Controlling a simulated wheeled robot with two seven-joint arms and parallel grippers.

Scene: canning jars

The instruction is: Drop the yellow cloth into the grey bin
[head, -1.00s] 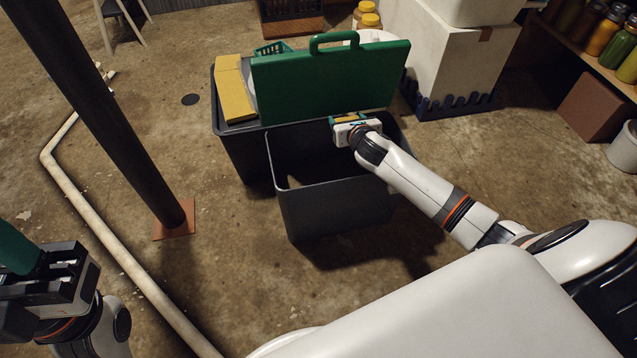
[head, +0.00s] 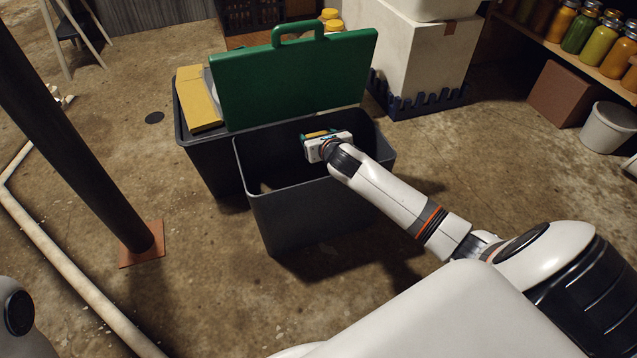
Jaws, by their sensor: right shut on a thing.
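The grey bin (head: 318,215) stands open on the floor in the middle of the head view. My right gripper (head: 316,137) is over its opening, at the back right part of the mouth. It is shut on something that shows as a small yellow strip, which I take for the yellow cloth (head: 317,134). Most of the cloth is hidden by the gripper. My left gripper is outside the view.
A dark post (head: 80,130) stands left. Floor lies free to the right.

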